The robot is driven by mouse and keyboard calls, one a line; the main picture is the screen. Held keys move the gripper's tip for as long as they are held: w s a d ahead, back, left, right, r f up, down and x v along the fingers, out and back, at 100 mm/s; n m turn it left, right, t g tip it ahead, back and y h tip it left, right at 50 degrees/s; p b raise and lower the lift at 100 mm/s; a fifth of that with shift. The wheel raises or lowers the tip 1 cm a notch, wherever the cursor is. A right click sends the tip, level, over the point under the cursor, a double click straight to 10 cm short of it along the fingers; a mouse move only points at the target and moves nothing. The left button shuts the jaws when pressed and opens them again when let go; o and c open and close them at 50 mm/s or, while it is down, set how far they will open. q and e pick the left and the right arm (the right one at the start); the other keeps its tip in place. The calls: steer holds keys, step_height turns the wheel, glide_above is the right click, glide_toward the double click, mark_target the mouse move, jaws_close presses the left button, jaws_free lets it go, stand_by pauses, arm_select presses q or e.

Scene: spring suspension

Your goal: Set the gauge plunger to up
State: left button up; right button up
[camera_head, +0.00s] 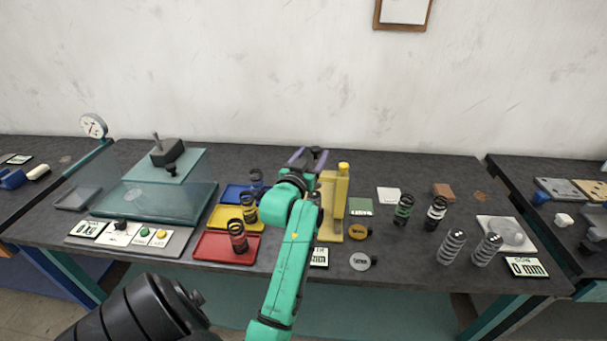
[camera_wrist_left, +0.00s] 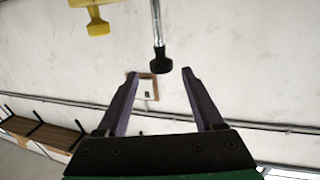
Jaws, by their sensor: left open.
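The yellow gauge stand (camera_head: 335,210) stands near the middle of the bench, with a small yellow cap (camera_head: 343,168) on top. The plunger shows in the left wrist view as a silver rod (camera_wrist_left: 157,22) with a black knob (camera_wrist_left: 161,60) at its end. In the head view a dark knob (camera_head: 318,151) shows by my fingers; the rod is hidden behind my arm. My left gripper (camera_head: 308,154) is open, its purple fingers apart. In the left wrist view the knob lies just beyond the fingertips (camera_wrist_left: 161,74), between their lines. A yellow part (camera_wrist_left: 97,26) shows upper left there.
Red (camera_head: 227,249), yellow (camera_head: 233,218) and blue (camera_head: 236,195) trays with dark springs stand left of my arm. A glass-topped fixture (camera_head: 155,204) is at the left.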

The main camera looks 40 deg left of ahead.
arm_select(q)
steer(key=b+v, duration=0.2)
steer(key=v, duration=0.6)
